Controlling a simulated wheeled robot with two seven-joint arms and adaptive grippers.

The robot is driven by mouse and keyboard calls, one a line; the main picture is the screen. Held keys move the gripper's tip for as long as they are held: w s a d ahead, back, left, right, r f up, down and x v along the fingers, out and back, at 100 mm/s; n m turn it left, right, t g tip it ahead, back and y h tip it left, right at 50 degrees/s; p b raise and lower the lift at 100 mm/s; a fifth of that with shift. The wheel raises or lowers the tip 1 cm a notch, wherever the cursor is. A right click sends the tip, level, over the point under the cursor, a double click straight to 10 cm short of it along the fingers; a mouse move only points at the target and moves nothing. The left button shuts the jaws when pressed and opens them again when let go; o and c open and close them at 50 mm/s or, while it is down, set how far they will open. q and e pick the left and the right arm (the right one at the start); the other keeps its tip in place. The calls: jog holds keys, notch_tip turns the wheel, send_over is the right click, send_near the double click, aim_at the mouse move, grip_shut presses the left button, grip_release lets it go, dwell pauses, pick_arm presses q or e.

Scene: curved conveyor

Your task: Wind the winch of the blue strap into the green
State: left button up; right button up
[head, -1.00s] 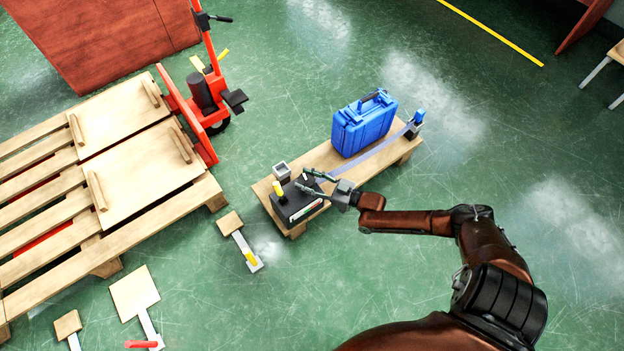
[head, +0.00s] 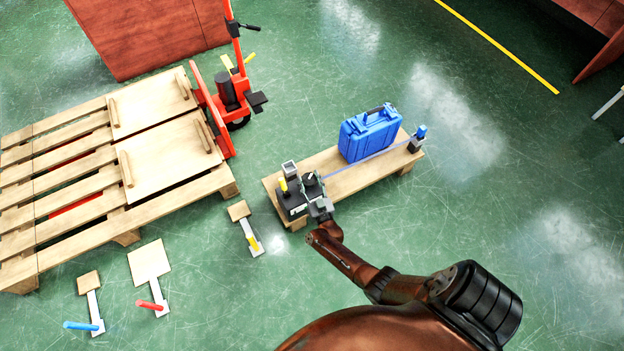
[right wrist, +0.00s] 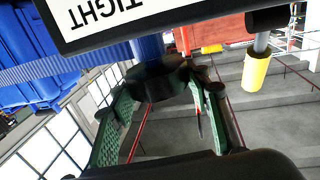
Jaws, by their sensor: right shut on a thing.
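The black winch (head: 290,206) sits on the left end of a low wooden bench, with a yellow-tipped lever (head: 283,185) on it. The blue strap (head: 345,172) runs from it along the bench, and shows at left in the right wrist view (right wrist: 70,68). A white plate reading TIGHT (right wrist: 105,18) is upside down at the top there; its marks are cut off, and I see no green zone. My right gripper (head: 315,192) is at the winch, its green-padded fingers shut around a dark hub (right wrist: 158,84) on a blue stem. My left gripper is out of view.
A blue case (head: 367,135) stands on the bench (head: 375,174), beside the strap. A small blue-capped post (head: 417,140) is at its far end. A wooden pallet (head: 60,240) and red lifter (head: 215,110) are at left. Small coloured-handled boards lie on the floor. The floor at right is clear.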

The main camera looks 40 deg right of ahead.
aim_at(310, 186)
jog(key=shift+a+m+g+h, duration=0.1)
jog(key=shift+m+g+h, duration=0.7)
jog(key=shift+h, duration=0.5)
jog(key=shift+c, duration=0.2)
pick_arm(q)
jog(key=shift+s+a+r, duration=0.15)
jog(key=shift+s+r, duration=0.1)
pick_arm(e)
jog(key=shift+r+m, duration=0.1)
jog(key=shift+m, duration=0.2)
jog(key=o, duration=1.2)
jog(key=shift+s+a, duration=0.2)
jog(key=shift+s, duration=0.2)
jog(key=v, duration=0.6)
jog(key=shift+s+a, duration=0.15)
jog(key=shift+a, duration=0.05)
